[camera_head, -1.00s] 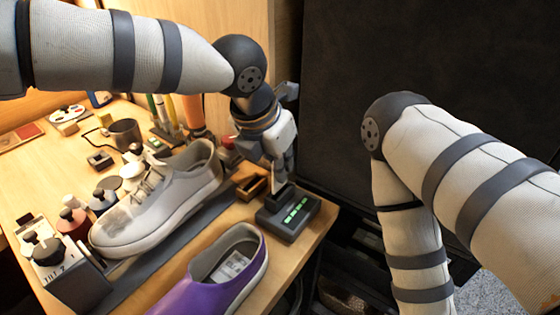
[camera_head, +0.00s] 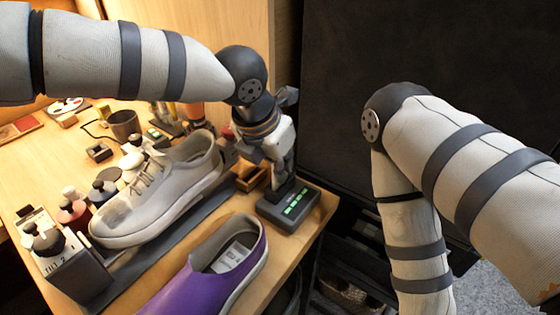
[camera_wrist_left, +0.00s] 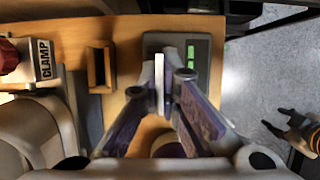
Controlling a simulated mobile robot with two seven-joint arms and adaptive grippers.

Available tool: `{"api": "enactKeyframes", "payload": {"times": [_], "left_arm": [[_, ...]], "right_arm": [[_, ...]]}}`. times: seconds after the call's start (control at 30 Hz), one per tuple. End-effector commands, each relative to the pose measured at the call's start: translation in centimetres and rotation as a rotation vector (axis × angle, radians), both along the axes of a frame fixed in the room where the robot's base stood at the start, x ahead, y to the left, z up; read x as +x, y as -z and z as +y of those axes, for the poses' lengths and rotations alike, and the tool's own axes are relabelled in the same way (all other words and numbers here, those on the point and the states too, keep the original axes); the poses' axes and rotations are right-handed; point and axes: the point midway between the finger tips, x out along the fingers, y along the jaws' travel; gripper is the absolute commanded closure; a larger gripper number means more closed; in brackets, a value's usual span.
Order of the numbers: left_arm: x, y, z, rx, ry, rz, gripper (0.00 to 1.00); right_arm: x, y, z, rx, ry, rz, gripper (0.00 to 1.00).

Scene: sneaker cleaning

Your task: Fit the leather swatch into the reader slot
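The reader (camera_head: 272,212), a dark box with lit green marks, stands at the table's front right corner. It also shows in the wrist view (camera_wrist_left: 203,75). My left gripper (camera_head: 284,184) points down at the reader's back part, its fingertips very close to it. In the wrist view its fingers (camera_wrist_left: 166,85) are closed together on a thin pale piece, the leather swatch (camera_wrist_left: 159,72), held on edge over the reader. The slot is hidden by the fingers, so I cannot tell whether the swatch is inside it. My right gripper (camera_wrist_left: 292,130) hangs low, away from the table, fingers apart and empty.
A small wooden open-topped box (camera_wrist_left: 100,67) stands left of the reader. A white-grey sneaker (camera_head: 160,190) lies on a dark mat, and a purple shoe (camera_head: 195,285) lies in front. Bottles and a clamp block (camera_wrist_left: 25,62) crowd the left. Floor lies right of the table.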

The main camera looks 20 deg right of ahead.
Motion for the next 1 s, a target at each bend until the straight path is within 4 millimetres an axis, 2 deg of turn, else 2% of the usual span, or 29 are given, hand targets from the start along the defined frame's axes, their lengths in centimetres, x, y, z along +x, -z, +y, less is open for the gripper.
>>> {"api": "enactKeyframes", "payload": {"times": [0.27, 0.3, 0.37, 0.4, 0.7, 0.83, 1.0], "left_arm": [[0.0, 0.7, 0.0, -0.001, -0.001, 0.001, 1.00], [0.0, 0.7, 0.0, -0.001, -0.001, 0.001, 0.87], [0.0, 0.7, 0.0, -0.001, -0.001, 0.001, 0.73], [0.0, 0.7, 0.0, -0.001, 0.000, 0.001, 0.72], [0.0, 0.5, 0.0, -0.001, -0.001, 0.001, 0.72], [-0.4, -1.5, 0.7, -0.003, -0.001, -0.002, 0.72], [-1.6, -5.9, 2.1, -0.003, -0.001, -0.003, 0.72]], "right_arm": [[-0.1, 0.1, 0.0, 0.000, 0.000, 0.003, 0.60], [-0.1, 0.1, 0.0, 0.000, 0.000, 0.002, 0.60], [-0.1, 0.1, 0.0, 0.000, 0.000, 0.002, 0.60], [-0.1, 0.1, 0.0, 0.000, 0.000, 0.002, 0.60], [-0.1, 0.1, 0.0, 0.000, 0.000, 0.002, 0.60], [0.0, 0.0, 0.0, 0.000, 0.000, 0.002, 0.60], [0.0, 0.0, 0.0, 0.000, 0.000, 0.002, 0.60]]}}
